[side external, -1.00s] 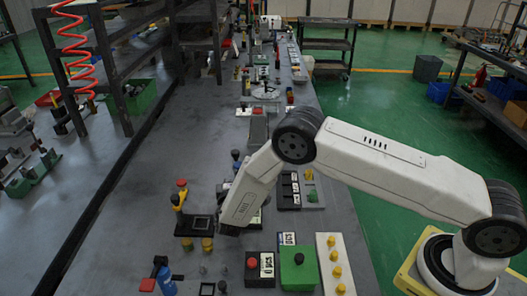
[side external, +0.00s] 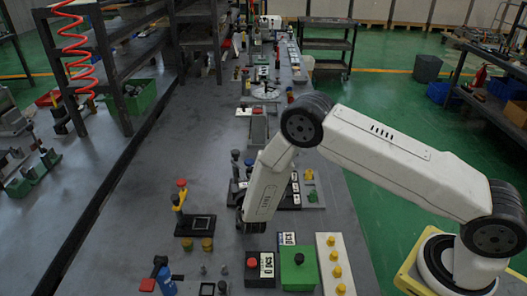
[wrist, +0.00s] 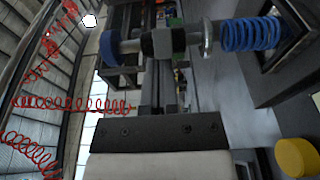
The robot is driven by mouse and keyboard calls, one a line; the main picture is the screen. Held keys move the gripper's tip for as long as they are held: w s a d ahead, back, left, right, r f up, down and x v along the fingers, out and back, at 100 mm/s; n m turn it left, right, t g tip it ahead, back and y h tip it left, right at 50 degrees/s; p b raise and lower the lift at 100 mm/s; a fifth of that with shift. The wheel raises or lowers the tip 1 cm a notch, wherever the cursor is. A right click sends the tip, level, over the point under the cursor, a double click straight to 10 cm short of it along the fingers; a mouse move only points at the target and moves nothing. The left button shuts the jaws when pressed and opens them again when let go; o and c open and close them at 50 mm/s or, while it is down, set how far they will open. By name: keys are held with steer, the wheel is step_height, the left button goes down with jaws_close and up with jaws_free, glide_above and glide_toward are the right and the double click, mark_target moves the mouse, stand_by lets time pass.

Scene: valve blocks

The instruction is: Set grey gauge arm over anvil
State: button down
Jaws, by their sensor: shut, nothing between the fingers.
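My gripper (side external: 241,224) is shut and empty, low above the bench; its short dark fingers also show in the wrist view (wrist: 164,92). In the wrist view, a post lies sideways across the top, with a blue knob (wrist: 109,48), a dark and grey collar piece (wrist: 163,42) and a blue spring (wrist: 250,34). The collar piece may be the grey gauge arm; my fingers are apart from it. In the side view, a dark-knobbed post (side external: 236,165) stands just behind my gripper, probably the same one. I cannot pick out the anvil; my arm hides part of this area.
A black frame with a red-knobbed yellow post (side external: 180,197) stands left of my gripper. A red button box (side external: 260,268), a green box (side external: 298,270) and a white strip with yellow knobs (side external: 335,265) stand in front.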

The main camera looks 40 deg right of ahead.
steer(key=shift+d, duration=0.1)
stand_by(0.4)
steer(key=a+v, duration=0.1)
steer(key=v, duration=1)
steer(key=shift+a, duration=0.3)
steer(key=shift+w, duration=0.1)
